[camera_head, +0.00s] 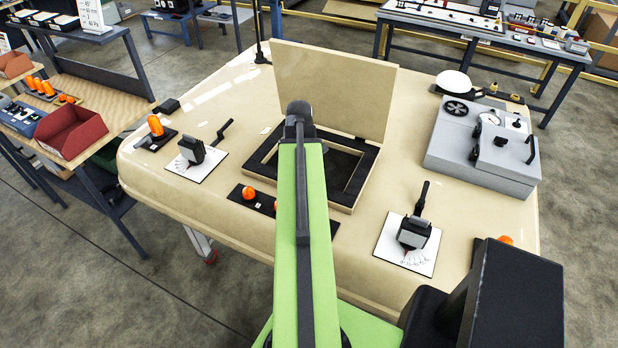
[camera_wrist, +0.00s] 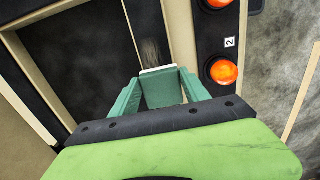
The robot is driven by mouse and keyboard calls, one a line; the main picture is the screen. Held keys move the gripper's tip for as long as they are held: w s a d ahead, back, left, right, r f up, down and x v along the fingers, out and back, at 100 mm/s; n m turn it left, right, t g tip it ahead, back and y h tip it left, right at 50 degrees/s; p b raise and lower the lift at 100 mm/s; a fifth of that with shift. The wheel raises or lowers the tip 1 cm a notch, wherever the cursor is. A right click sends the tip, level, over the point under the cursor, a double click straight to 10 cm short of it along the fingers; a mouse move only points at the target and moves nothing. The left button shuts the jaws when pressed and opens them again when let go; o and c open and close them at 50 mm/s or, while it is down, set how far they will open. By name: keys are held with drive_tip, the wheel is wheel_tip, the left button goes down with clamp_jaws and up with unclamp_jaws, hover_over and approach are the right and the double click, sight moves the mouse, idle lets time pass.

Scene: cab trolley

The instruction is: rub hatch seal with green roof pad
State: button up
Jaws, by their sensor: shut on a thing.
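The hatch seal (camera_head: 365,165) is a black square frame around the hatch opening in the beige roof panel. In the wrist view a strip of the seal (camera_wrist: 146,22) runs down to my gripper (camera_wrist: 160,90), with a dull grey-brown smear (camera_wrist: 151,50) on it. My gripper's teal jaws are shut on a small green block with a pale edge, which I take for the green roof pad (camera_wrist: 160,85). The pad's pale edge is at or just above the strip; I cannot tell if they touch. In the head view my green arm hides the gripper and pad.
The beige hatch lid (camera_head: 335,85) stands open behind the opening. Orange lamps (camera_head: 249,193) sit close in front of the frame; one also shows in the wrist view (camera_wrist: 223,72). Lever units stand left (camera_head: 192,151) and right (camera_head: 413,232). A grey box unit (camera_head: 480,150) is further right.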

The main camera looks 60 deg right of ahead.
drive_tip(key=shift+w+a+f, duration=0.1)
drive_tip(key=shift+w+a, duration=0.05)
drive_tip(key=shift+w, duration=4)
wheel_tip(320, 180, up, 6)
drive_tip(key=p, duration=0.6)
wheel_tip(320, 180, up, 3)
drive_tip(key=p, duration=0.3)
